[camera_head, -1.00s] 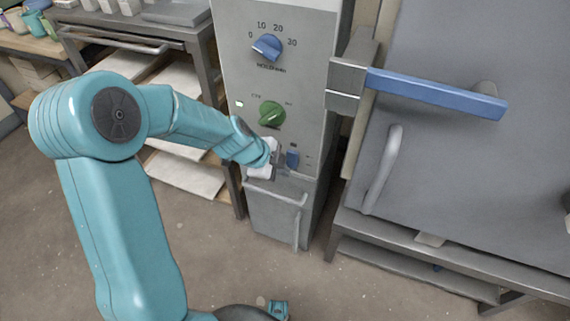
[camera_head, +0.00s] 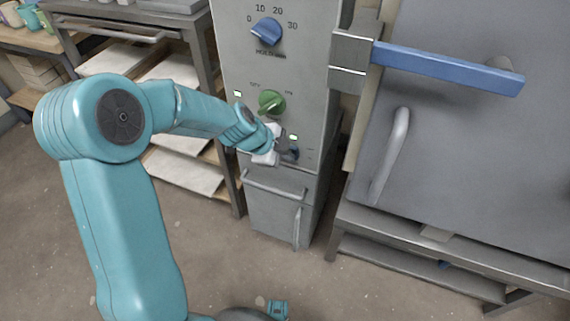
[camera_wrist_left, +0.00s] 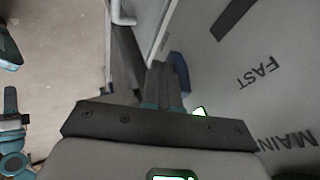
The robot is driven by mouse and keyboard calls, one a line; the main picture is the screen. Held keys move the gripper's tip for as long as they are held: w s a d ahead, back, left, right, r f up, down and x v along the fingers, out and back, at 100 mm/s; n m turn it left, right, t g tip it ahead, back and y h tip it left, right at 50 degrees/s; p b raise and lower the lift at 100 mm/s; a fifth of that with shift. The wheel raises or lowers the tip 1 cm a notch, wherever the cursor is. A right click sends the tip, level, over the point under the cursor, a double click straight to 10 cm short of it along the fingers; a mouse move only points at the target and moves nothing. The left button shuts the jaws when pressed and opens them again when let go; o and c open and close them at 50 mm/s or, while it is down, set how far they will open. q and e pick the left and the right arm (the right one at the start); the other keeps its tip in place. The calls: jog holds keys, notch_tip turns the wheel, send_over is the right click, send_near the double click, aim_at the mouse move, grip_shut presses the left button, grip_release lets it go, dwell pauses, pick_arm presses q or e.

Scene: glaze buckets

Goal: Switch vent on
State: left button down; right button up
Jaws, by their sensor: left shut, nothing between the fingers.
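The grey control cabinet (camera_head: 232,65) stands in the middle of the head view. Low on its front is a small blue switch (camera_head: 294,154), partly hidden by my left gripper (camera_head: 286,154). A small indicator light (camera_head: 293,137) just above the switch is lit. In the left wrist view, the gripper fingers (camera_wrist_left: 163,88) are closed together with nothing between them. A blue part (camera_wrist_left: 180,70), likely the switch, is right beside the fingertips; I cannot tell if they touch. My right gripper is out of view.
Above the switch are a green knob (camera_head: 271,102) and a blue dial (camera_head: 266,32). To the right is a grey door (camera_head: 450,150) with a blue lever (camera_head: 450,68) and a pale handle (camera_head: 390,155). A shelf rack (camera_head: 215,105) stands left.

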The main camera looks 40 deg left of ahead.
pick_arm(q)
jog(key=shift+r, duration=0.3)
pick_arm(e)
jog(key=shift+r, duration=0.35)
pick_arm(q)
jog(key=shift+r+p, duration=0.4)
jog(key=shift+r, duration=0.3)
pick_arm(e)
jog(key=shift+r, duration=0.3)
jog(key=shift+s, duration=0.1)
